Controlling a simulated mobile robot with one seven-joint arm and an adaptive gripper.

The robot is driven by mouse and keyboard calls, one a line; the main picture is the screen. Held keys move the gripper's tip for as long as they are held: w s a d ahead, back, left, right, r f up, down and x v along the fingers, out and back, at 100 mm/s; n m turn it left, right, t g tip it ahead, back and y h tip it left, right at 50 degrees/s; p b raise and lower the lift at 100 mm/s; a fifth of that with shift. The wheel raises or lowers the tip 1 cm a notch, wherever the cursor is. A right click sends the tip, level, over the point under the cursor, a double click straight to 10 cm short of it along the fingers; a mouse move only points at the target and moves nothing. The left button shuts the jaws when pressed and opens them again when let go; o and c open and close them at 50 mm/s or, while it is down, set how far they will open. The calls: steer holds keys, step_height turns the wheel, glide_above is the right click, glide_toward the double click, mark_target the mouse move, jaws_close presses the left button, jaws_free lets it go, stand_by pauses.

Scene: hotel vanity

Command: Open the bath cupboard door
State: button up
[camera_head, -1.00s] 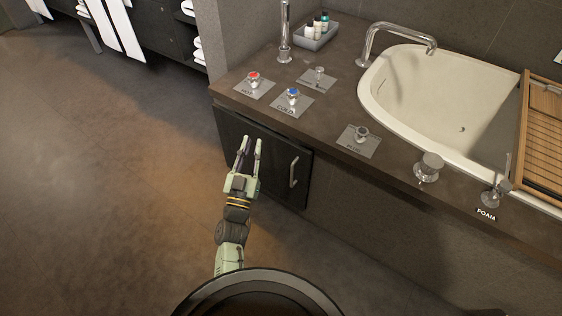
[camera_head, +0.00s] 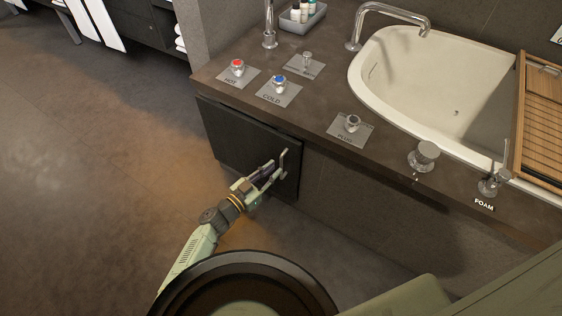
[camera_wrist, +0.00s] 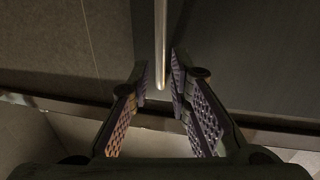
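The bath cupboard door (camera_head: 239,137) is a dark panel under the counter's left end, and it looks closed. Its upright metal handle (camera_head: 283,162) is near the door's right edge. My gripper (camera_head: 271,173) is at the handle. In the wrist view the handle (camera_wrist: 160,45) is a pale bar between the two open fingers of my gripper (camera_wrist: 161,92). There is a gap on each side of the bar, wider on the left than on the right. The fingers partly hide the handle's lower part in the head view.
The stone counter (camera_head: 316,115) overhangs the door and carries the hot tap (camera_head: 237,68), cold tap (camera_head: 279,83) and plug knob (camera_head: 351,124). The bathtub (camera_head: 430,85) is at right. Open floor (camera_head: 90,150) lies to the left.

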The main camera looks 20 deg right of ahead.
glide_above(282, 177)
steer(key=shift+w, duration=0.3)
jaws_close()
stand_by(0.7)
